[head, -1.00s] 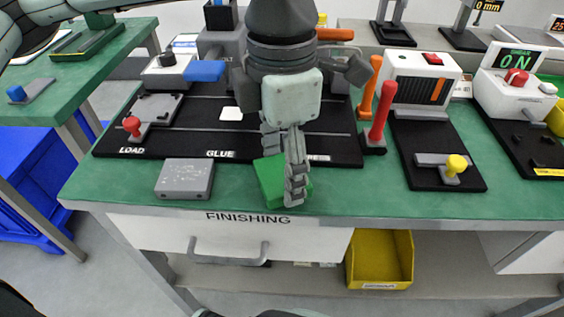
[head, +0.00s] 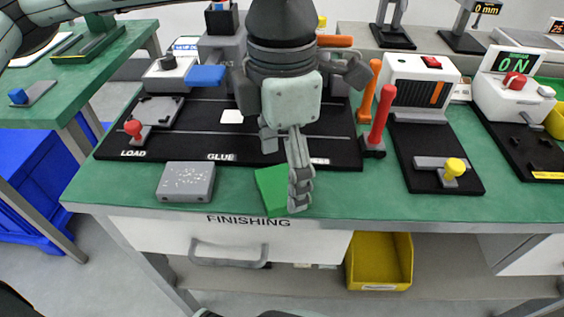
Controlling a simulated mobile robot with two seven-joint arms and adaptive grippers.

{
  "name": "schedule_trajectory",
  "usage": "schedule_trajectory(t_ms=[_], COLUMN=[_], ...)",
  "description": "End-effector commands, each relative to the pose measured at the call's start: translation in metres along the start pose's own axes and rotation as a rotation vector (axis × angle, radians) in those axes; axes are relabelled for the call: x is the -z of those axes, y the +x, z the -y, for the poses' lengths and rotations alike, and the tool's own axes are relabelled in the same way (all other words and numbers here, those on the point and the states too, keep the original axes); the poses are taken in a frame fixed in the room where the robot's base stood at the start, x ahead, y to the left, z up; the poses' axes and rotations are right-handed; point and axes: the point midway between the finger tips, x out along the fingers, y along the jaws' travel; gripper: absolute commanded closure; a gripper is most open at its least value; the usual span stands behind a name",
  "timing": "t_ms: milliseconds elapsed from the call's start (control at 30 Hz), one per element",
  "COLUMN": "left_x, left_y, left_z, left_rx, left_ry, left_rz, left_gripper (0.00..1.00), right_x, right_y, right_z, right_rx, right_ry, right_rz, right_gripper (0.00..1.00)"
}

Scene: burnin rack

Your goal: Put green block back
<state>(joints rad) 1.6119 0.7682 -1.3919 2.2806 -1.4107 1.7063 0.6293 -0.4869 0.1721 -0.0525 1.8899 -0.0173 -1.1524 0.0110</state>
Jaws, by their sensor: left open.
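The green block (head: 270,189) sits on the green bench top near the front edge, above the FINISHING label. My left gripper (head: 284,172) comes down over it from behind. One finger stands in front of the block's right side and hides part of it. The other finger is behind the block's far left corner. The jaws are open, and I cannot tell whether either finger touches the block. My right gripper does not show.
A grey box (head: 185,181) lies left of the block. Behind is a black station mat (head: 110,149) with a red knob (head: 133,128) and red lever (head: 381,118). A yellow bin (head: 405,262) is below the bench. Bench top right of the block is clear.

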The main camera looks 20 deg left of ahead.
Motion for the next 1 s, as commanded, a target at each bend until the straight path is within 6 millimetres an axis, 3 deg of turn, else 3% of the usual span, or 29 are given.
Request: schedule_trajectory(t_ms=[133,400,533,700,1000], left_x=[-0.001,-0.002,-0.001,-0.001,0.0], left_y=[-0.019,-0.085,-0.107,-0.123,-0.127], left_z=[-0.001,0.0,0.0,0.0,0.0], left_rx=[-0.002,-0.002,-0.002,-0.001,0.0], left_ry=[-0.001,-0.001,-0.001,0.0,0.001], left_rz=[0.005,0.004,0.003,0.001,-0.001], left_gripper=[0.15,0.15,0.15,0.15,0.15], right_x=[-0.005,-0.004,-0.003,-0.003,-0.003], right_y=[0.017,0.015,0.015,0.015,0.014], right_z=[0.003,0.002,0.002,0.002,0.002], right_rx=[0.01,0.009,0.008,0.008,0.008], right_ry=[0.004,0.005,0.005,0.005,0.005], right_rz=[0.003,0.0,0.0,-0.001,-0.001], right_gripper=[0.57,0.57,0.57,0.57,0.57])
